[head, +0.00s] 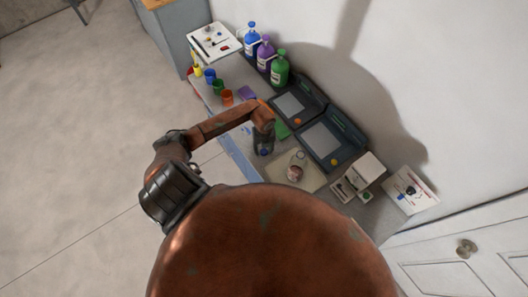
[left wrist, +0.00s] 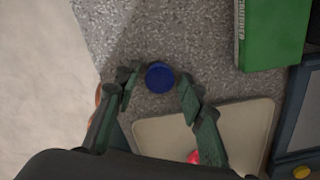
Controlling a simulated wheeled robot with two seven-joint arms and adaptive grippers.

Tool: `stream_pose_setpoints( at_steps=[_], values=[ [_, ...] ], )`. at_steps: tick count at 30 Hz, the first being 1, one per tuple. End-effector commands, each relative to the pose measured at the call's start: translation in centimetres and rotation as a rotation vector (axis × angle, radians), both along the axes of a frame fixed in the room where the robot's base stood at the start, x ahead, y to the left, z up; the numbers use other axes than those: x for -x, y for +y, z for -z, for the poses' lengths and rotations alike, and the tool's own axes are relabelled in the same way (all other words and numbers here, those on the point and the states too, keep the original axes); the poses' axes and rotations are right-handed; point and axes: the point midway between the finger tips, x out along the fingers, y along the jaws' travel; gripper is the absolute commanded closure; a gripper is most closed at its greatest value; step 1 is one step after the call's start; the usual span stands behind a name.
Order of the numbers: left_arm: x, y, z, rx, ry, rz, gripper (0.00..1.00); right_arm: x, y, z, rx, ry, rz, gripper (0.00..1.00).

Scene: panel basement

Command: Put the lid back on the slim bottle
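A round blue lid (left wrist: 160,76) lies on the grey speckled tabletop; in the head view it shows as a small blue spot (head: 264,152) below my left gripper. My left gripper (left wrist: 156,90) is open, its two green fingers on either side of the lid with gaps between them and it. In the head view the left gripper (head: 264,143) points down at the table. A small, pale, reddish bottle (head: 296,166) stands on a beige mat (head: 312,179) to the right of the gripper. A red bit (left wrist: 193,156) shows beside a finger in the wrist view. My right gripper is not in view.
A green box (left wrist: 272,35) lies near the lid. Two dark trays (head: 331,142) line the wall side. Large blue (head: 252,40), purple (head: 266,54) and green (head: 280,70) bottles stand at the back. Coloured cups (head: 227,97) line the left edge. A white box (head: 363,169) stands right of the mat.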

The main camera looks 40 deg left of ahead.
Motion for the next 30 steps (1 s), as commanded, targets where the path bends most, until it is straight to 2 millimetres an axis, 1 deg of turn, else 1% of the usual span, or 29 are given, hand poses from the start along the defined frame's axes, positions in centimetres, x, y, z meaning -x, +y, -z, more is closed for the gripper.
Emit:
stream_pose_setpoints(
  at_steps=[1, 7, 20, 23, 25, 28, 30],
  values=[
    [0.0, 0.0, 0.0, 0.0, 0.0, 0.0, 0.68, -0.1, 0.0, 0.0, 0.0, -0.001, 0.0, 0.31],
    [0.0, 0.0, 0.0, 0.0, 0.0, 0.0, 0.82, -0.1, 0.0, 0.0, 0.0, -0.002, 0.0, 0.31],
    [-0.1, 0.0, -0.3, -0.001, -0.001, 0.0, 0.82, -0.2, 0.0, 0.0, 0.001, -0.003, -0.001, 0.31],
    [-0.1, 0.1, -0.8, -0.001, -0.001, 0.0, 0.82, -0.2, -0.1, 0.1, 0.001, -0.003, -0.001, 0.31],
    [-0.2, 0.0, -1.6, -0.001, -0.004, 0.002, 0.82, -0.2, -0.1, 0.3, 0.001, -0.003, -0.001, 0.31],
    [-0.1, 0.1, -3.2, -0.003, -0.004, 0.003, 0.82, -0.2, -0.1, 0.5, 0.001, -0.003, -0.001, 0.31],
    [0.6, -0.6, -4.1, -0.001, -0.002, 0.004, 0.82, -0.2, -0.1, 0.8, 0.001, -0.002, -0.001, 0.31]
  ],
)
